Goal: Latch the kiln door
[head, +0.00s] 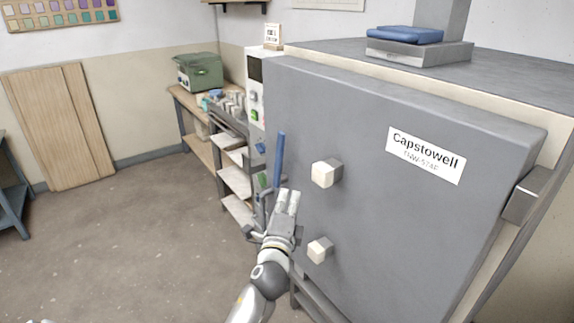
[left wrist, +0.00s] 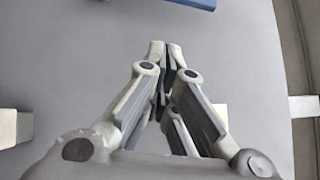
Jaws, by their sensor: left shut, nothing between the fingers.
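The grey kiln door (head: 370,220) fills the right of the head view, with a white Capstowell label (head: 426,155) and two pale square knobs, one upper (head: 326,172) and one lower (head: 320,249). It looks closed or nearly so; I cannot tell whether it is flush. A blue latch handle (head: 280,158) stands upright at its left edge. My left gripper (head: 288,196) is shut and empty, in front of the door just below the handle. In the left wrist view its fingertips (left wrist: 165,45) are together over the grey door face, and a blue bar (left wrist: 190,3) shows at the top.
A hinge block (head: 527,195) is at the door's right side. A blue item (head: 404,35) lies on the kiln top. Left of the kiln are a shelf rack (head: 236,182) and a bench with a green box (head: 198,71). The floor (head: 130,240) at left is clear.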

